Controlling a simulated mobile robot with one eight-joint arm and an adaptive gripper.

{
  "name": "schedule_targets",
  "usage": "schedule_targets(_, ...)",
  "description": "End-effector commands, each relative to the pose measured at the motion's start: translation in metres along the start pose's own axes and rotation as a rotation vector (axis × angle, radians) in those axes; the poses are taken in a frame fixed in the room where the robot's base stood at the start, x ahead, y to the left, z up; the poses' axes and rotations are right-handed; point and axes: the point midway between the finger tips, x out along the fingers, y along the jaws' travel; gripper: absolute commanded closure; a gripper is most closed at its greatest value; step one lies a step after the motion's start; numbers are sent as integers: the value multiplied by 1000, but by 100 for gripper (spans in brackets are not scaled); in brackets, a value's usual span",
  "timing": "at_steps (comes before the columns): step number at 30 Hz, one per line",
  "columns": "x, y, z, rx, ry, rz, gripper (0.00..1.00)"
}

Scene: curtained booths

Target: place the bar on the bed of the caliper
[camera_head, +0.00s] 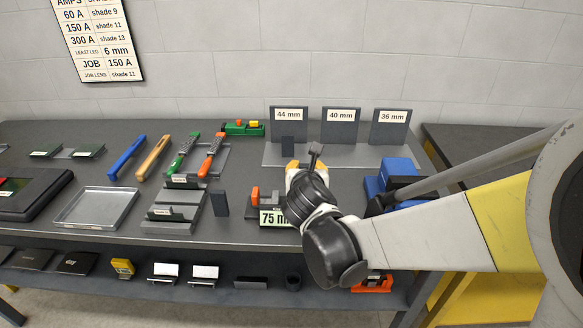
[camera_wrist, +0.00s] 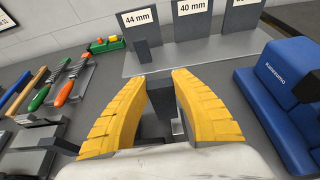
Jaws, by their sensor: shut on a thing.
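My gripper (camera_head: 303,167) is over the middle of the bench, its yellow fingers closed around a dark grey bar. The bar shows between the fingertips in the wrist view (camera_wrist: 161,97), and part of a dark piece juts out beyond them in the head view (camera_head: 316,152). The caliper (camera_head: 266,200), with an orange jaw and a green-edged "75 mm" readout (camera_head: 270,217), sits on the bench just left of and below the gripper. My gripper and wrist hide its right part, so I cannot see its whole bed. The bar looks apart from it.
Plates marked 44 mm (camera_head: 289,122), 40 mm (camera_head: 340,126) and 36 mm (camera_head: 390,126) stand behind on a grey base. Another dark bar (camera_head: 288,146) stands before the 44 mm plate, another (camera_head: 220,203) left of the caliper. A blue machine (camera_head: 398,172) is right. An empty tray (camera_head: 95,207) lies left.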

Motion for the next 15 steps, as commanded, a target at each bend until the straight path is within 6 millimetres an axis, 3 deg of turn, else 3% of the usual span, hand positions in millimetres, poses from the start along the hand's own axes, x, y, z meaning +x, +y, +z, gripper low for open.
schedule_targets(1, 4, 12, -8, -3, -2, 4, 100)
schedule_targets(6, 8, 28, -15, -1, -1, 1, 100)
schedule_targets(10, 11, 30, -23, 0, -1, 0, 100)
schedule_targets(15, 22, 30, -48, -1, -1, 0, 100)
